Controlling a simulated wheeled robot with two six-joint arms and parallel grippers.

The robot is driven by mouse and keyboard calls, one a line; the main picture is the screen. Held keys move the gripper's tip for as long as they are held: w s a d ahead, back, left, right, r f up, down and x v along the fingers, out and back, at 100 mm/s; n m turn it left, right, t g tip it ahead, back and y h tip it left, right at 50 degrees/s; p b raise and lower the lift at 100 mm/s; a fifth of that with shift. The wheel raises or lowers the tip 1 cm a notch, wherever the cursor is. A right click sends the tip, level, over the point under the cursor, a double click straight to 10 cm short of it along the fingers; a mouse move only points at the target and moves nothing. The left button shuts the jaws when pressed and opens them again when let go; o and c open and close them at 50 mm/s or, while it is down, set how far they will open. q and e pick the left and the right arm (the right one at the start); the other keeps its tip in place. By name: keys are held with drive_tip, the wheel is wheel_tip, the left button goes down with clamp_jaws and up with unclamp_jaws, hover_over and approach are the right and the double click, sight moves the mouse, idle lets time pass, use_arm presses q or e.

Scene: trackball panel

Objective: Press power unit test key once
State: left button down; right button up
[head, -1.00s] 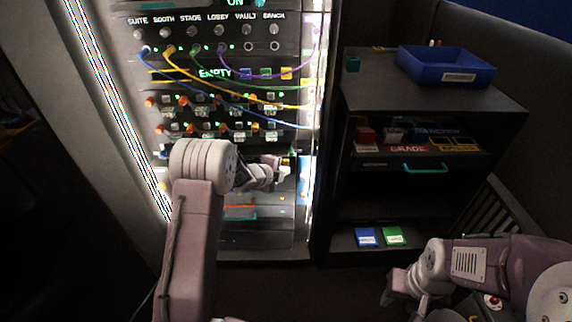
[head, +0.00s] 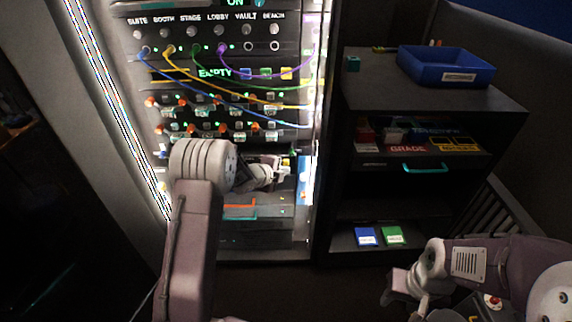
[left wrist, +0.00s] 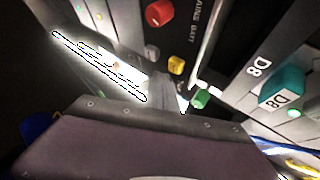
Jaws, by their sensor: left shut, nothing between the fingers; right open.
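The power unit's dark face (left wrist: 185,10) shows in the left wrist view with the label "MAINS BATT". It carries a red key (left wrist: 159,13), a yellow-orange key (left wrist: 176,65) and a green key (left wrist: 200,98). No "test" label is readable, so I cannot tell which is the test key. My left gripper (head: 275,172) is shut and empty in front of the rack's lower part and hides much of the unit in the head view. In the wrist view its fingers lie close to the green key; contact cannot be told. My right gripper (head: 395,290) is open and empty at lower right.
Patch cables (head: 200,75) hang across the upper rack, above my left gripper. A teal block (left wrist: 282,90) marked D8 stands out in the wrist view. A dark shelf unit (head: 440,95) with a blue tray (head: 445,68) stands right of the rack. The floor between is clear.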

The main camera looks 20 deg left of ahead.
idle(0.4)
use_arm(q)
drive_tip(key=shift+w+a+p, duration=0.1)
drive_tip(key=shift+w+p, duration=0.2)
drive_tip(key=shift+w, duration=0.1)
drive_tip(key=shift+w+a+p, duration=0.1)
drive_tip(key=shift+w+p, duration=0.25)
drive_tip(key=shift+w, duration=0.05)
idle(0.5)
idle(0.3)
drive_tip(key=shift+s+d+b, duration=0.2)
drive_tip(key=shift+s+b, duration=0.5)
drive_tip(key=shift+s, duration=0.1)
